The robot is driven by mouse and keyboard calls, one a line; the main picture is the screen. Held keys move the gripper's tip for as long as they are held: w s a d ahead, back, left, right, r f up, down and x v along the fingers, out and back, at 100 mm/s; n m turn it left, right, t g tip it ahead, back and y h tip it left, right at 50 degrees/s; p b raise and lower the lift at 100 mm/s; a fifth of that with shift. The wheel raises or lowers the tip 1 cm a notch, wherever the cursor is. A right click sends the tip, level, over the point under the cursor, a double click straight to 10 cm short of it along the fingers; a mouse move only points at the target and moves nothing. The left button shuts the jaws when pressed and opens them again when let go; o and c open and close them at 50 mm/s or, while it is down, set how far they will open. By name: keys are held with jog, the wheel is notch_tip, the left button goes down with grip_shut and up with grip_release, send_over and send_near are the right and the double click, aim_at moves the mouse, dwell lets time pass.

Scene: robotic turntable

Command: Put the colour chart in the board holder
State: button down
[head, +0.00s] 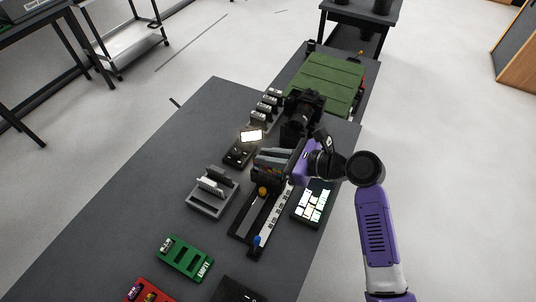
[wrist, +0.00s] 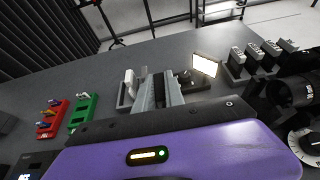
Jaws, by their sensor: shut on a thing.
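The colour chart (head: 267,174) is a dark board with small coloured patches, partly hidden under my gripper in the head view. My gripper (head: 270,158) is shut on it and holds it over the far end of a black rail. In the wrist view the grey fingers of my gripper (wrist: 158,90) point away, with the dark chart between them mostly hidden. The board holder, seemingly the grey slotted block (head: 208,205), stands left of my gripper with a pale board upright in it. It also shows partly in the wrist view (wrist: 122,102), left of the fingers.
The black rail (head: 245,230) carries a white scale, an orange knob and a blue knob. A camera (head: 303,108) stands behind my gripper. A lit panel (head: 251,136) is behind the grey block. A green tray (head: 186,258) lies nearer. The table's left side is clear.

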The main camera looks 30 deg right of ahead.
jog(key=shift+f+b, duration=0.5)
jog(key=shift+f, duration=1.35)
jog(key=c, duration=1.3)
grip_release()
jog(key=shift+c, duration=0.2)
jog(key=b+v, duration=0.1)
jog(key=v, duration=0.6)
jog(key=shift+s+d, duration=0.2)
jog(key=shift+s, duration=0.15)
jog(key=shift+r, duration=0.15)
